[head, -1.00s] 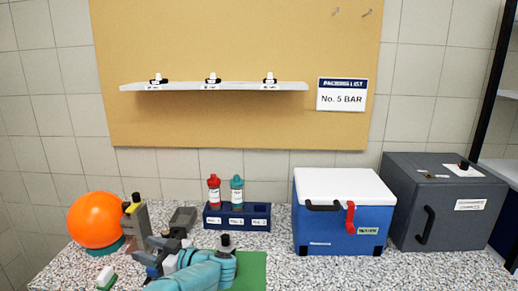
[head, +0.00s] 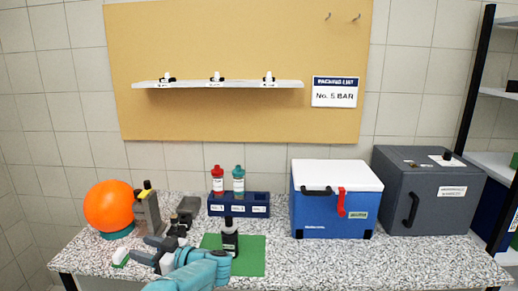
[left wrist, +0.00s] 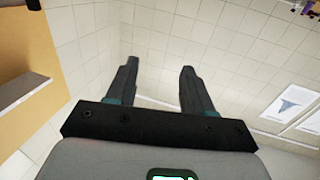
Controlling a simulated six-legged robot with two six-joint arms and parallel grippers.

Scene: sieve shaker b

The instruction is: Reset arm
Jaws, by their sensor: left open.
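My left gripper (head: 146,250) is low in the head view, at the left front of the speckled table. Its two fingers are spread and hold nothing. In the left wrist view the fingers (left wrist: 158,90) stand apart with only tiled wall behind them. A black bottle with a pale label (head: 230,242) stands upright on the green mat (head: 250,258), to the right of the gripper. My teal arm covers part of the mat's left front. The right gripper does not show.
An orange ball (head: 109,206), a grey device (head: 148,212) and a small white-and-green block (head: 120,258) are at the left. A blue rack (head: 238,210) holds red and teal bottles. A blue cooler (head: 330,208) and grey box (head: 420,195) stand right. Front right table is clear.

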